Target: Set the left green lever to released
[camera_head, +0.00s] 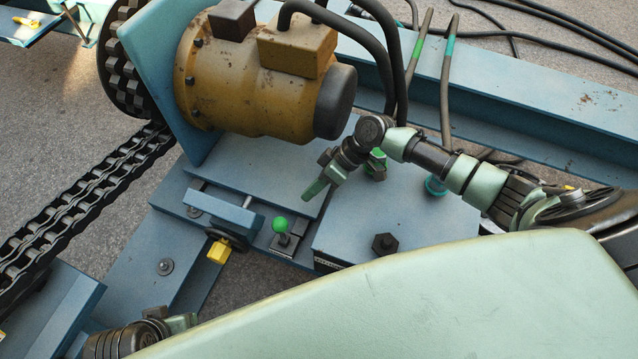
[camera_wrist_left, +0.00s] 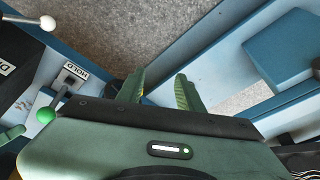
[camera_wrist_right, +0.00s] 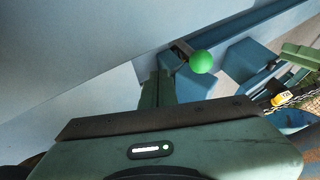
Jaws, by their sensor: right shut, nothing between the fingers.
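The green lever has a round green knob (camera_head: 280,224) and stands on a small plate on the blue frame, left of centre. The knob also shows in the left wrist view (camera_wrist_left: 45,115), beside a label reading HOLD (camera_wrist_left: 73,72), and in the right wrist view (camera_wrist_right: 202,62). My right gripper (camera_head: 313,190) is shut and empty, above and right of the knob, apparently apart from it. Its closed fingers (camera_wrist_right: 158,88) are left of the knob in its wrist view. My left gripper (camera_wrist_left: 160,90) is open and empty; in the head view it is low at the left, partly hidden.
A yellow-brown motor (camera_head: 255,75) with thick cables stands behind the lever. A black chain (camera_head: 80,205) runs along the left. A yellow tag (camera_head: 218,251) and a black hex bolt (camera_head: 385,244) are near the lever. A white-ball lever (camera_wrist_left: 45,22) shows in the left wrist view.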

